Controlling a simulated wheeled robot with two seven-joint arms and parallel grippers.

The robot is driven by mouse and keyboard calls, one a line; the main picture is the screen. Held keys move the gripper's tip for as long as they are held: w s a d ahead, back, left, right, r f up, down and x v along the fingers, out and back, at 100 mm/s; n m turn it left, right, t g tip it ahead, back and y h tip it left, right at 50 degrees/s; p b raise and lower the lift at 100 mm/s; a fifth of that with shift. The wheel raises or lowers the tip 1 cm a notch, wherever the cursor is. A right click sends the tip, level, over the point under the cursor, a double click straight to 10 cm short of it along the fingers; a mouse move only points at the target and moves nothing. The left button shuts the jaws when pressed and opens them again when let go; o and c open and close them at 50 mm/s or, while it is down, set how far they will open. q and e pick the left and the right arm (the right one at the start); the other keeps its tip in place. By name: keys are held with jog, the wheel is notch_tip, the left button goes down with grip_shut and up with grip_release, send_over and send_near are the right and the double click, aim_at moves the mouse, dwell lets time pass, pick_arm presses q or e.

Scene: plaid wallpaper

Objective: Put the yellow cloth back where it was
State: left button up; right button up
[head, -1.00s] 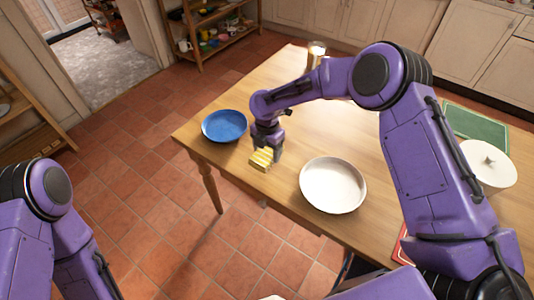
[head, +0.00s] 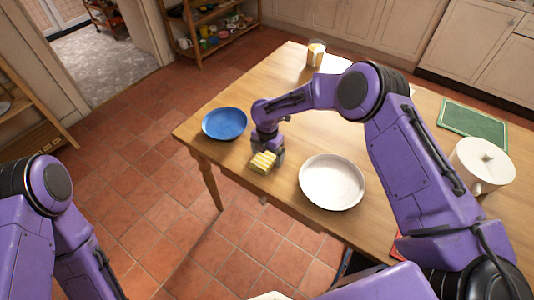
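The yellow cloth (head: 262,161), with pale stripes, is at the near edge of the wooden table, between the blue plate (head: 225,123) and the white round dish (head: 332,181). My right gripper (head: 266,157) reaches down over the table and is right at the cloth, pointing downward. The cloth sits at its fingertips and appears held between them; the fingers are partly hidden by the cloth and wrist. I cannot tell whether the cloth touches the tabletop. My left arm shows at the lower left, but its gripper is out of view.
The wooden table (head: 300,100) has bare room behind the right gripper. A glass candle holder (head: 316,54) stands at the far edge. A red item (head: 397,246) lies partly hidden near the front edge.

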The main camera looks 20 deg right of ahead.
aim_at(267, 155)
jog(key=shift+r, duration=0.15)
notch_tip(267, 155, up, 12)
jog(key=b, duration=0.1)
dwell(0.3)
